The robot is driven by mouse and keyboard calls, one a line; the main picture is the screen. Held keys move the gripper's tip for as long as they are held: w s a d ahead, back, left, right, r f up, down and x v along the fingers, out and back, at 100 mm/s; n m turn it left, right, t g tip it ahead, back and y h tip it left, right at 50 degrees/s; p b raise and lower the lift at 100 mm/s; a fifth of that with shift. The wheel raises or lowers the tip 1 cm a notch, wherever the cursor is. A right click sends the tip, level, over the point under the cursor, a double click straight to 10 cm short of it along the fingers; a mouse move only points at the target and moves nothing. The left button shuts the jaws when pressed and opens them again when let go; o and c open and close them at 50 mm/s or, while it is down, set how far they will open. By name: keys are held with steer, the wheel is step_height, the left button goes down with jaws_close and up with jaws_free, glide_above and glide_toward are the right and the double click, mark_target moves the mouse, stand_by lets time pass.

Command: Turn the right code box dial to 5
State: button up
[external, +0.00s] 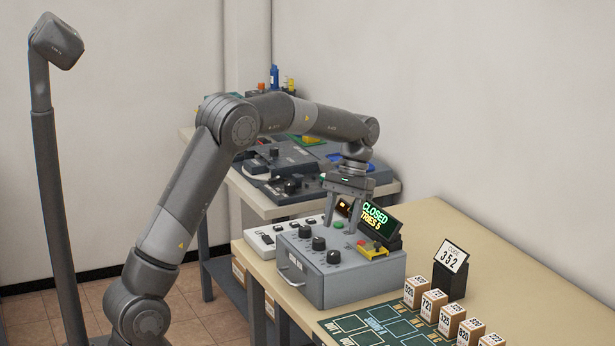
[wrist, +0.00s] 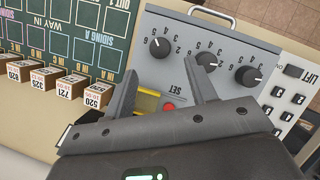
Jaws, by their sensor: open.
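The grey code box (external: 352,284) sits on the table with a row of three black dials. Its right dial (external: 333,257) is the one nearest the green mat; in the wrist view it is the leftmost dial (wrist: 159,47). Its small white mark is visible, but I cannot read its number surely. The middle dial (external: 319,243) and left dial (external: 305,231) stand beyond it. My gripper (external: 340,227) points down over the box, open and empty. In the wrist view my fingertips (wrist: 161,60) lie to either side of the right dial, apparently above it and not touching.
A display (external: 376,222) behind the dials reads CLOSED, TRIES 5. A red button (wrist: 169,106) and yellow part lie near my fingers. Numbered blocks (external: 433,304) and a green mat (external: 370,328) lie beside the box.

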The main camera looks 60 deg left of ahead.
steer(key=v, duration=0.4)
steer(key=s+d+r+m+t+y, duration=0.15)
steer(key=s+d+r, duration=0.25)
steer(key=s, duration=0.4)
steer(key=s+d+r+m+t, duration=0.1)
steer(key=s+d+r+t, duration=0.25)
steer(key=s, duration=0.35)
steer(key=s+d+f+m+t, duration=0.1)
steer(key=s+d+f+t, duration=0.1)
steer(key=s, duration=0.6)
steer(key=s+d+f+m+t, duration=0.2)
steer(key=s+d, duration=0.1)
steer(key=s, duration=0.5)
steer(key=shift+d+y, duration=0.2)
steer(key=shift+y, duration=0.15)
